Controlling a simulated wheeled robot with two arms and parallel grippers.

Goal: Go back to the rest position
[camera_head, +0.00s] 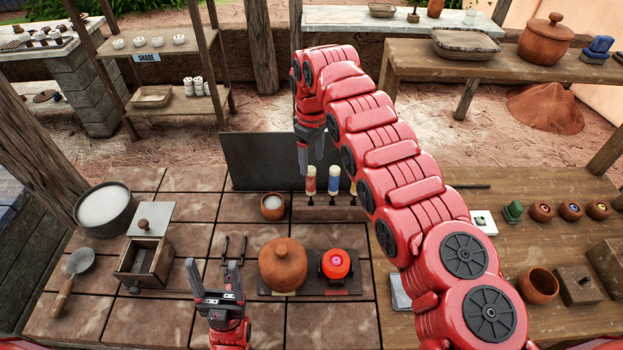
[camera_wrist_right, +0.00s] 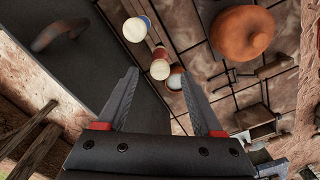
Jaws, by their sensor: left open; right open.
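My left gripper (camera_head: 222,290) is low over the front of the tiled worktop, fingers up and apart, with nothing between them. My right arm reaches across the middle of the head view, and my right gripper (camera_head: 311,150) hangs in front of the dark upright panel, above the row of capped bottles. In the right wrist view the right gripper (camera_wrist_right: 160,100) is open with two separate fingers and holds nothing. Bottles (camera_wrist_right: 160,65) and the round clay pot (camera_wrist_right: 243,32) show beyond its fingers.
On the tiles stand the lidded clay pot (camera_head: 283,264), a red round item (camera_head: 336,264), a small cup (camera_head: 273,207), a wooden box (camera_head: 144,262), a dark bowl (camera_head: 104,209) and a ladle (camera_head: 72,280). The dark panel (camera_head: 262,161) stands behind. Small pots (camera_head: 571,211) are at right.

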